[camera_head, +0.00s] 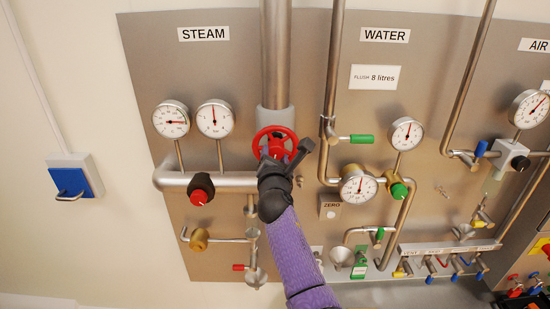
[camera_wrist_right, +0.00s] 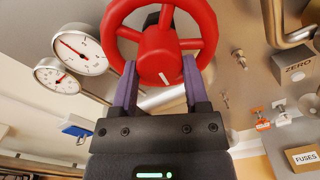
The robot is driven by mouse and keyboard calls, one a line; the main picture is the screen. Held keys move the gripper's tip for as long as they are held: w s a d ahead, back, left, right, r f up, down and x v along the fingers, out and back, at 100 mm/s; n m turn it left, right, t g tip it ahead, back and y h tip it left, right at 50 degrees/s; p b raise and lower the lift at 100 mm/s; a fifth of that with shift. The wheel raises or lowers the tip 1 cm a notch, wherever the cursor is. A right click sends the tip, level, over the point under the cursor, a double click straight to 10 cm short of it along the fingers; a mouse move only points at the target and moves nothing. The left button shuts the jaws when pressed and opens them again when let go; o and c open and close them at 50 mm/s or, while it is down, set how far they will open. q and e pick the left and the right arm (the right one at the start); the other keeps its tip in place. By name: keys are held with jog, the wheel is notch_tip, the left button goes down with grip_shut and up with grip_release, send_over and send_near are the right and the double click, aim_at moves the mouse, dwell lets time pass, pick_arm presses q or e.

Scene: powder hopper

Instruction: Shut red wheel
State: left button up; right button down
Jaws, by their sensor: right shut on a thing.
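The red wheel (camera_head: 272,138) is a spoked handwheel on the thick vertical steam pipe, below the STEAM label. My right gripper (camera_head: 282,160) reaches it from below and covers its lower right part in the head view. In the right wrist view the wheel (camera_wrist_right: 160,48) fills the top middle, with a white mark on its hub. The purple fingers of my right gripper (camera_wrist_right: 159,72) stand on both sides of the hub, shut on the wheel. How the fingertips touch it is partly hidden behind the rim. My left gripper is in neither view.
Two steam gauges (camera_head: 192,120) sit left of the wheel. A black knob with a red cap (camera_head: 200,189) is below them. A green-handled water valve (camera_head: 361,139) and a ZERO box (camera_head: 330,207) lie to the right. A blue switch (camera_head: 71,181) is on the left wall.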

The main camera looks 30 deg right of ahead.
jog(key=m, duration=0.4)
jog(key=shift+m+b, duration=0.4)
jog(key=m+b, duration=0.1)
jog(key=m, duration=0.3)
jog(key=shift+a, duration=0.1)
jog(key=m+b, duration=0.1)
jog(key=m, duration=0.4)
jog(key=shift+r, duration=0.1)
jog(key=m+b, duration=0.1)
jog(key=m, duration=0.3)
jog(key=shift+r+m, duration=0.1)
jog(key=shift+m, duration=0.2)
jog(key=m+b, duration=0.1)
jog(key=m, duration=0.7)
jog(key=shift+r, duration=0.1)
jog(key=m, duration=0.3)
jog(key=shift+m, duration=0.3)
jog(key=shift+s+d+m, duration=0.1)
jog(key=shift+d+m, duration=0.05)
jog(key=shift+m, duration=0.7)
jog(key=shift+d+m, duration=0.1)
jog(key=shift+m, duration=1.05)
